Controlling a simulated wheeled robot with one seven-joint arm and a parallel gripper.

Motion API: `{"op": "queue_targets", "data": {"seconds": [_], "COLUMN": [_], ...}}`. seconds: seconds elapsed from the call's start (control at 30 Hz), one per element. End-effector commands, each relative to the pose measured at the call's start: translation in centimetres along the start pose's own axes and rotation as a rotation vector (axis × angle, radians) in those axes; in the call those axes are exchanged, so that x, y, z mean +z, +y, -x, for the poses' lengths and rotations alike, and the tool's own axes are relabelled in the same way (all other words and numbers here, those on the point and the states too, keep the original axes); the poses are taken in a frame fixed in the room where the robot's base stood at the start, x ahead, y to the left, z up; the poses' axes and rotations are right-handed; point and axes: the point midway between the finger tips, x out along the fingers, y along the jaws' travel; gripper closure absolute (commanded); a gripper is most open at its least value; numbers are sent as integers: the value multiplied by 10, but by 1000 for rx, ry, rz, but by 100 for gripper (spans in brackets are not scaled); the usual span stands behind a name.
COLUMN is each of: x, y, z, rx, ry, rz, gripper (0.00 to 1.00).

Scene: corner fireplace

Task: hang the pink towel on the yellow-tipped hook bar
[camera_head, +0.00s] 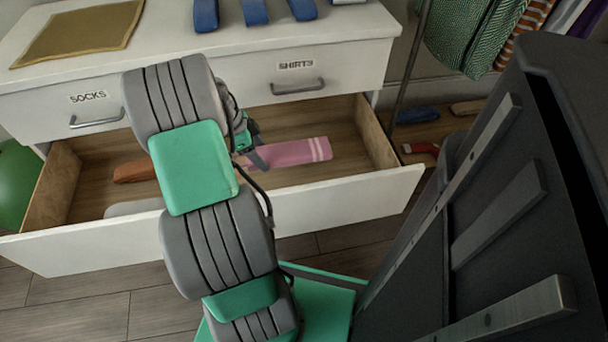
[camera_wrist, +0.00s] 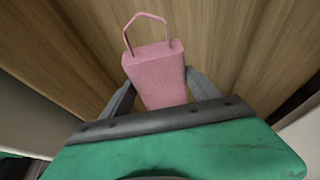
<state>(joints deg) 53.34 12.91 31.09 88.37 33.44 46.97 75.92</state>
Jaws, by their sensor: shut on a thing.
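The pink towel (camera_head: 305,151) with white stripes at its right end is in the open drawer (camera_head: 345,198) in the head view. In the wrist view the pink towel (camera_wrist: 158,75) stands out between the fingers, with a thin pink loop at its far end. My gripper (camera_wrist: 160,92) is shut on the towel, one finger on each side. In the head view my gripper (camera_head: 253,157) is partly hidden behind my arm, at the towel's left end. I cannot tell whether the towel touches the drawer floor. No yellow-tipped hook bar shows in either view.
An orange item (camera_head: 134,171) and a pale item (camera_head: 130,208) lie left in the drawer. Closed drawers labelled SOCKS (camera_head: 62,104) and SHIRTS (camera_head: 300,74) sit above. A mat (camera_head: 80,33) and blue items (camera_head: 254,12) lie on top. A green cloth (camera_head: 465,35) hangs right.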

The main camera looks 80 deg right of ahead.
Motion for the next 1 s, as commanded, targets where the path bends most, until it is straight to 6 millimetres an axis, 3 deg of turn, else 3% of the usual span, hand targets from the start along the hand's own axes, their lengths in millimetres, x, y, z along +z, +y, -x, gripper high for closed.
{"op": "queue_targets", "data": {"seconds": [0.07, 0.53, 0.9, 1.0], "x": [6, 16, 44, 48], "y": [-1, 0, 0, 0], "z": [-11, -8, -82, -93], "rx": [-2, -9, -6, -7], "ry": [0, 0, 0, 0], "rz": [1, 22, 19, 19], "gripper": [79, 79, 79, 79]}}
